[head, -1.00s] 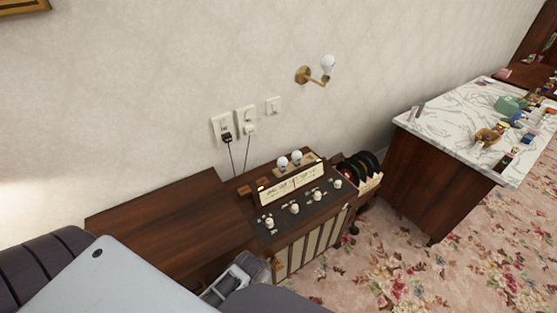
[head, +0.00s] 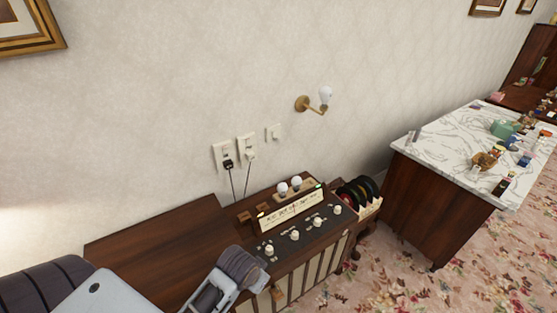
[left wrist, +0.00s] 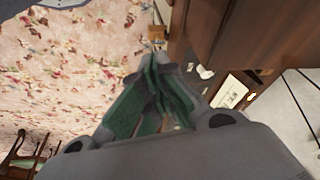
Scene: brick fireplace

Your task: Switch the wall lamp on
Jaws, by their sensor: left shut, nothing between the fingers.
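The wall lamp (head: 315,104) is a brass bracket with a bare white bulb on the wall, right of centre in the head view. The bulb shows no clear glow. A small white wall switch (head: 273,132) sits below and left of it. Two outlet plates hold a black plug (head: 228,164) and a white plug (head: 250,154). My left gripper shows in the left wrist view (left wrist: 158,88), its green-padded fingers shut and empty. In the head view my left arm is low in front of the cabinet, well below the switch; its fingertips are unclear. My right gripper is out of view.
A wooden radio cabinet (head: 160,243) stands against the wall, with knobs, a lit dial (head: 292,209) and two white bulbs on top. A record rack (head: 360,194) is beside it. A marble-topped counter (head: 440,137) with small items stands right. The wall around the switch is clear.

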